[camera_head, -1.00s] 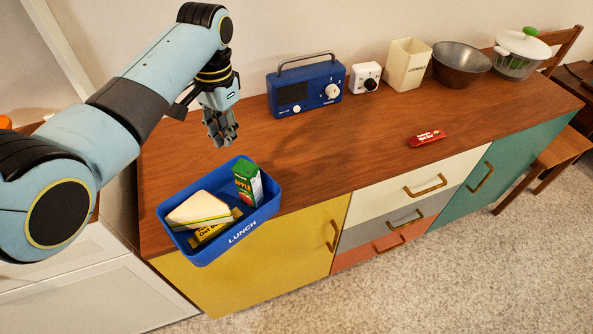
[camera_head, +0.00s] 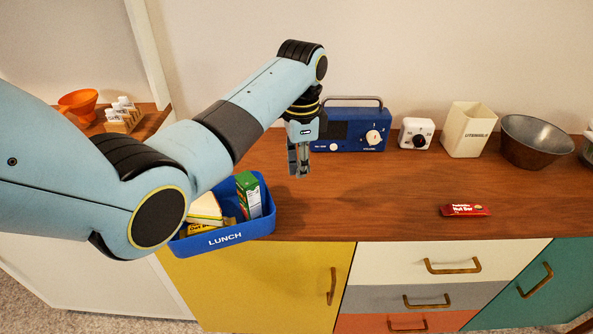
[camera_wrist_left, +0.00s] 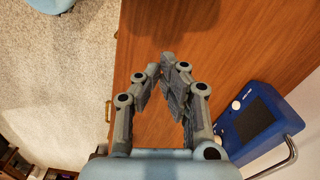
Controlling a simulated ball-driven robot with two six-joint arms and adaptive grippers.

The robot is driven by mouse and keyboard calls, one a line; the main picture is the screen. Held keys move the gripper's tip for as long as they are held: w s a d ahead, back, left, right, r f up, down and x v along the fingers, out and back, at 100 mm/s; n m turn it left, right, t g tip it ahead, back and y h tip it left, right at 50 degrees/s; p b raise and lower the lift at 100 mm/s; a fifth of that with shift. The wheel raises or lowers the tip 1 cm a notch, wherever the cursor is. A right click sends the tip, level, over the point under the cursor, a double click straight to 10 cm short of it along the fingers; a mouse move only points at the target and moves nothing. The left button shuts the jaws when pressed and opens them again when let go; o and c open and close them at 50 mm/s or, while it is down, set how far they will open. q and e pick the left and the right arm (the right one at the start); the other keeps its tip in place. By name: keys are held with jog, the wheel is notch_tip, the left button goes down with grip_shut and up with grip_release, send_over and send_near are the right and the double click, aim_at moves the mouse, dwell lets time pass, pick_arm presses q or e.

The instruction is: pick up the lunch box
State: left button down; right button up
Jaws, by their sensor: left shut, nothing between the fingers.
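The blue lunch box (camera_head: 262,222) marked LUNCH sits at the left front of the wooden sideboard top, its front reaching the edge. It holds a sandwich (camera_head: 205,208), a yellow bar (camera_head: 200,229) and a green juice carton (camera_head: 248,195). My arm hides its left part in the head view. My left gripper (camera_head: 299,174) is shut and empty, pointing down above the sideboard, to the right of and behind the box, apart from it. In the left wrist view its fingertips (camera_wrist_left: 168,62) come together over bare wood. My right gripper is not in view.
A blue radio (camera_head: 350,134) stands close behind my left gripper. A white camera-like box (camera_head: 416,133), a utensil holder (camera_head: 469,130) and a bowl (camera_head: 537,142) line the back. A red nut bar (camera_head: 466,210) lies at right front. The middle top (camera_head: 370,195) is clear.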

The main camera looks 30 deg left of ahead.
pick_arm(q)
notch_tip(320, 180, down, 8)
jog(key=shift+d+r+b, duration=0.15)
jog(key=shift+r+b, duration=0.05)
jog(key=shift+b, duration=0.2)
jog(key=shift+s+a+r+p, duration=0.2)
jog(key=shift+s+a+p, duration=0.7)
jog(key=shift+s+a, duration=0.3)
jog(key=shift+s+a+f, duration=0.1)
jog(key=shift+s+a, duration=0.1)
jog(key=shift+s, duration=0.1)
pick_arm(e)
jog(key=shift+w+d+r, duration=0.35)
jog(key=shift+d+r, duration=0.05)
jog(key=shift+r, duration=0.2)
pick_arm(q)
jog(key=a+p, duration=0.1)
jog(key=s+p, duration=0.1)
jog(key=shift+s+a+r+p, duration=0.2)
jog(key=shift+s+a+p, duration=0.05)
jog(key=shift+a+p, duration=0.1)
jog(key=shift+s+a+f, duration=0.1)
jog(key=shift+s+a, duration=0.05)
jog(key=shift+f, duration=0.1)
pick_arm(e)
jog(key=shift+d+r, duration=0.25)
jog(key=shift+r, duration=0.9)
